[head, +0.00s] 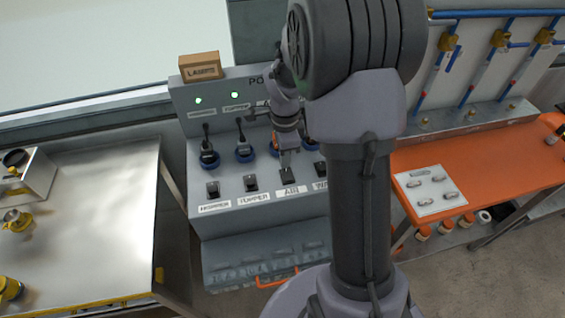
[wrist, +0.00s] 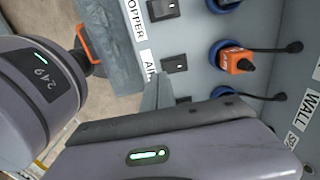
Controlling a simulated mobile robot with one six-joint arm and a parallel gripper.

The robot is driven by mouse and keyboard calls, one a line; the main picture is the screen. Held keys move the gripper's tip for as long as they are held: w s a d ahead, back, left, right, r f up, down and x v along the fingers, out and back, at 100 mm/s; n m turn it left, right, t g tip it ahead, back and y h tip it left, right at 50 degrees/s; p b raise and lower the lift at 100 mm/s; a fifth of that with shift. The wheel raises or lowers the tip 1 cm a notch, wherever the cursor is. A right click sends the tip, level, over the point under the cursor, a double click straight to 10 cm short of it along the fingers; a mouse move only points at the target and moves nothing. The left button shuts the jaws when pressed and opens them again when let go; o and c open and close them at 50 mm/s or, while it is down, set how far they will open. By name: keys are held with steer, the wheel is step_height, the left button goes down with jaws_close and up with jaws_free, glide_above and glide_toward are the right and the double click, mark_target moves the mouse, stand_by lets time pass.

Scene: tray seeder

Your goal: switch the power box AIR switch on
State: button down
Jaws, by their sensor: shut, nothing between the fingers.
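The grey power box (head: 235,215) stands in the middle of the head view. Its AIR switch (head: 287,176) is a small black rocker above a white AIR label (head: 291,190). In the wrist view the AIR switch (wrist: 175,64) sits beside its label (wrist: 149,68). I cannot tell which way the rocker is set. My gripper (head: 286,160) is shut and empty, pointing down just above and behind the AIR switch. Its fingers (wrist: 164,88) also show in the wrist view, close beside the switch. Whether they touch it cannot be told.
Other black switches (head: 251,183) (head: 213,188) sit left of AIR, and one (head: 320,169) right. Blue sockets with plugs (head: 245,153) stand behind them; one plug is orange (wrist: 236,60). An orange bench (head: 480,165) stands right, a metal table (head: 105,220) left.

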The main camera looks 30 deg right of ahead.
steer(key=r, duration=0.2)
steer(key=r+p, duration=0.1)
steer(key=r, duration=0.1)
steer(key=s+r, duration=0.1)
steer(key=r, duration=0.1)
